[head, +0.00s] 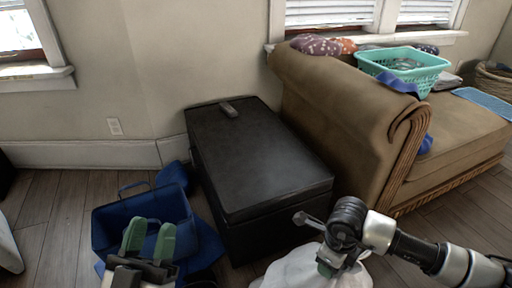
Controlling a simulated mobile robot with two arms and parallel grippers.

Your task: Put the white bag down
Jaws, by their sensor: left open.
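The white bag (298,272) is at the bottom edge of the head view, right of centre, and its lower part is cut off. My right gripper (327,264) comes in from the right and is at the top of the bag, against or just over it. Its fingertips are mostly hidden, so I cannot tell whether they grip the bag. What the bag rests on is out of view. My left gripper (149,241) is at the bottom left, with its two green fingers apart and nothing between them. It is in front of a blue bag.
A black chest (258,158) with a remote (228,109) stands in the middle. The blue bag (108,222) stands on the wood floor (50,205) at left. A brown sofa (335,110) with a teal basket (405,65) is at right. Floor is clear at far left.

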